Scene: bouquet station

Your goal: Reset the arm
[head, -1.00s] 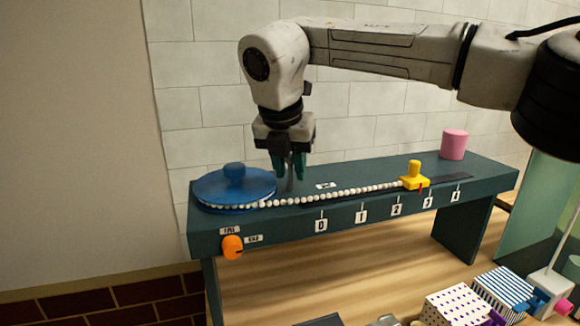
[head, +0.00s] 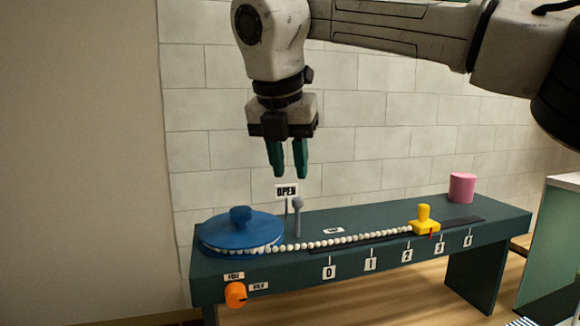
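My gripper (head: 289,172) hangs from my arm above the dark green bench, pointing down. Its two teal fingers are apart with nothing between them. Below it, clear of the fingertips, a small grey lever (head: 297,216) with a round knob stands upright on the bench. A sign (head: 286,191) reading OPEN stands just behind the lever.
The green bench (head: 390,262) carries a blue disc (head: 240,234), a string of white beads (head: 345,239), a yellow slider (head: 424,222) between marks 2 and 3, and a pink cylinder (head: 462,187). An orange knob (head: 235,294) is on its front. Free air surrounds my gripper.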

